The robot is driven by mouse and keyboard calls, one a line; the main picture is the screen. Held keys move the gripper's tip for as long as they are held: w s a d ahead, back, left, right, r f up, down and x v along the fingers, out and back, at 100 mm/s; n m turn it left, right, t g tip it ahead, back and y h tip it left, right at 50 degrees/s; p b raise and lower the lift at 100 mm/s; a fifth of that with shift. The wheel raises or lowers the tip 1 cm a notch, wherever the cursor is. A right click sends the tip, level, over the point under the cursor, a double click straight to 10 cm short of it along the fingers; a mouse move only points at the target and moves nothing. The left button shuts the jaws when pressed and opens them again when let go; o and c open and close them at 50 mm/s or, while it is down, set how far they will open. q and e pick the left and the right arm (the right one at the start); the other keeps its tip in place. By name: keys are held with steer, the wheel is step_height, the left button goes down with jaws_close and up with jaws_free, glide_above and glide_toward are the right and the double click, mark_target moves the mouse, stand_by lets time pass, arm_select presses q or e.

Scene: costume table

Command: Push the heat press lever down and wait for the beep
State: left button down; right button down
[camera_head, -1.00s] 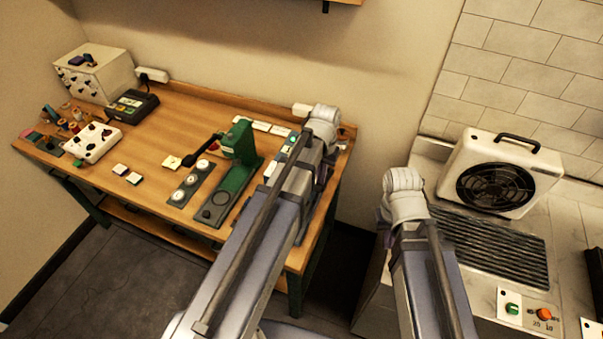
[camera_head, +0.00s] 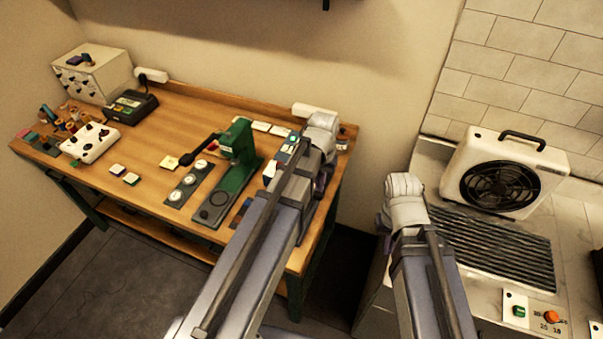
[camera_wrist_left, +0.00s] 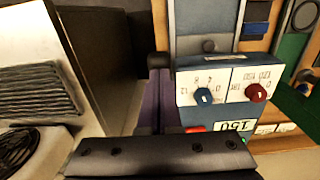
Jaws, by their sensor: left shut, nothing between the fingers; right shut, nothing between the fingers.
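A blue-grey device (camera_wrist_left: 210,117) with a white dial panel, a blue knob, a red knob and a display reading 150 stands close ahead in the left wrist view. I take it for the heat press. A dark rounded knob (camera_wrist_left: 158,61), perhaps its lever end, shows at the panel's left. My left gripper (camera_wrist_left: 157,84) is shut and empty, its purplish fingers just below that knob; contact cannot be told. In the head view my left arm hides most of this device. My right gripper (camera_head: 383,222) is shut and mostly hidden behind its wrist, off the table's right side.
A green hand press (camera_head: 237,140) with a black lever stands on the wooden table (camera_head: 150,160), left of my left arm. A white control box (camera_head: 91,143) and small parts lie further left. A fan unit (camera_head: 497,185) stands on the right counter.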

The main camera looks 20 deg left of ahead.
mark_target(318, 196)
arm_select(q)
steer(key=shift+s+f+b, duration=0.2)
steer(key=shift+f+b, duration=0.45)
steer(key=shift+f, duration=0.25)
steer(key=shift+s+f+b, duration=0.15)
steer(key=shift+f+b, duration=1.1)
steer(key=shift+f, duration=0.2)
